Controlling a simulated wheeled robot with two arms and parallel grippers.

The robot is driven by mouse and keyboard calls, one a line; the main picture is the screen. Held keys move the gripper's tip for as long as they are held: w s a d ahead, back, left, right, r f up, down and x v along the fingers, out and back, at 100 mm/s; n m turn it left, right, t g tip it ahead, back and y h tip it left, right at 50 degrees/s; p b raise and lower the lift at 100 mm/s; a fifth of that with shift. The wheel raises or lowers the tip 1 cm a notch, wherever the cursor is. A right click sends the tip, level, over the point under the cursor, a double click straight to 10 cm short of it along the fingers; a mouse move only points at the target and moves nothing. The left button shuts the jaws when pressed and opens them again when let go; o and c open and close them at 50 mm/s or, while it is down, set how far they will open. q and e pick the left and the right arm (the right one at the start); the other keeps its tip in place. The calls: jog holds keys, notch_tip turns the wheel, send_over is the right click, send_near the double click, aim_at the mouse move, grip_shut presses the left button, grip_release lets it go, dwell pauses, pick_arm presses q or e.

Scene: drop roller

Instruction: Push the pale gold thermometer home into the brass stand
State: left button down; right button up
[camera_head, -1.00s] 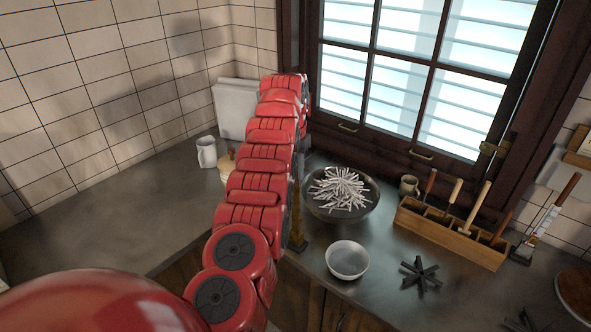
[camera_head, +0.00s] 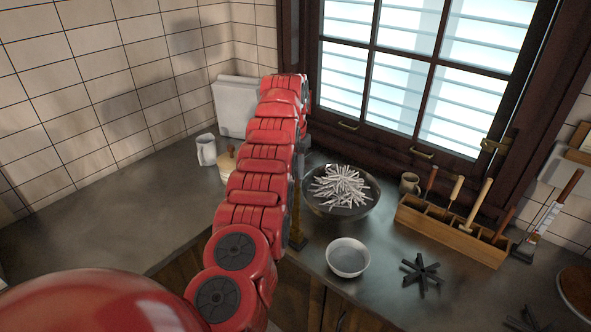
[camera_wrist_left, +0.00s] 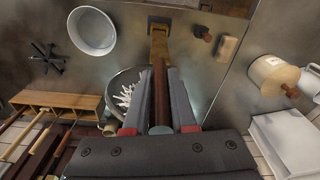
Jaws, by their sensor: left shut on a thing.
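The brass stand (camera_wrist_left: 159,42) shows at the top middle of the left wrist view, beyond the fingertips. In the head view only a thin strip of the stand (camera_head: 296,228) shows beside my red left arm. My left gripper (camera_wrist_left: 160,88) is shut on a slim brownish rod, the thermometer (camera_wrist_left: 161,100), seen nearly end-on between the fingers. The thermometer's far end lines up with the stand in the wrist view; whether it sits in the stand cannot be told. In the head view my arm hides the left gripper and the thermometer. My right gripper is not in view.
A dark bowl of pale sticks (camera_head: 342,192) stands close right of the stand. A small white bowl (camera_head: 347,257), a black star-shaped piece (camera_head: 422,273) and a wooden tool rack (camera_head: 452,229) lie further right. A white mug (camera_head: 206,150) stands left. The left counter is mostly clear.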

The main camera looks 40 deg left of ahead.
pick_arm(q)
jog(key=shift+f, duration=0.2)
dwell(0.3)
jog(key=c, duration=0.7)
grip_release()
jog(key=shift+o, duration=0.2)
jog(key=shift+r, duration=0.1)
jog(key=shift+r, duration=0.25)
notch_tip(320, 180, up, 17)
jog(key=s+p, duration=0.1)
jog(key=p, duration=0.8)
jog(key=shift+s+f, duration=0.15)
jog(key=shift+s, duration=0.2)
jog(key=shift+d, duration=0.1)
